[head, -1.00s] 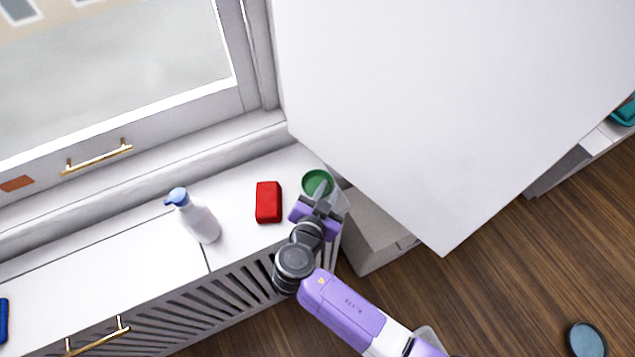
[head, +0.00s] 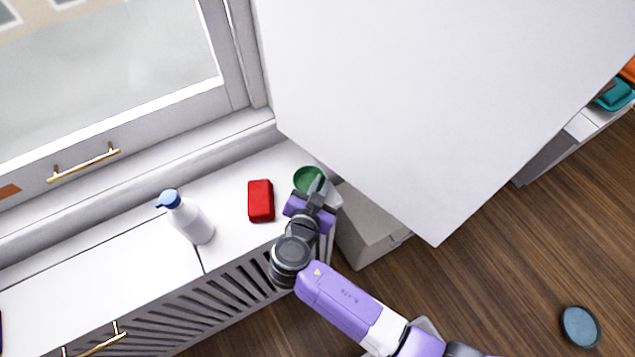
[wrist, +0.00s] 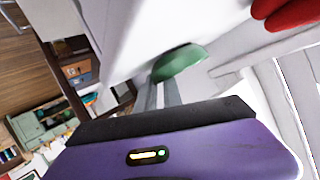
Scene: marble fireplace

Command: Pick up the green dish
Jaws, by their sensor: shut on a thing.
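The green dish (head: 305,177) is a small round bowl at the right end of the white cabinet top, by the edge of the large white panel. My gripper (head: 317,186) reaches it from the front, and its fingers are shut on the dish's near side. In the wrist view the dish (wrist: 180,63) shows at the tips of my two grey fingers (wrist: 161,90). Part of the dish is hidden behind my fingers in the head view. I cannot tell whether it is clear of the surface.
A red block (head: 260,201) lies just left of the dish, and also shows in the wrist view (wrist: 288,14). A white bottle with a blue pump (head: 188,219) stands further left. A large white panel (head: 440,90) closes off the right side. A dark round object (head: 580,326) lies on the floor.

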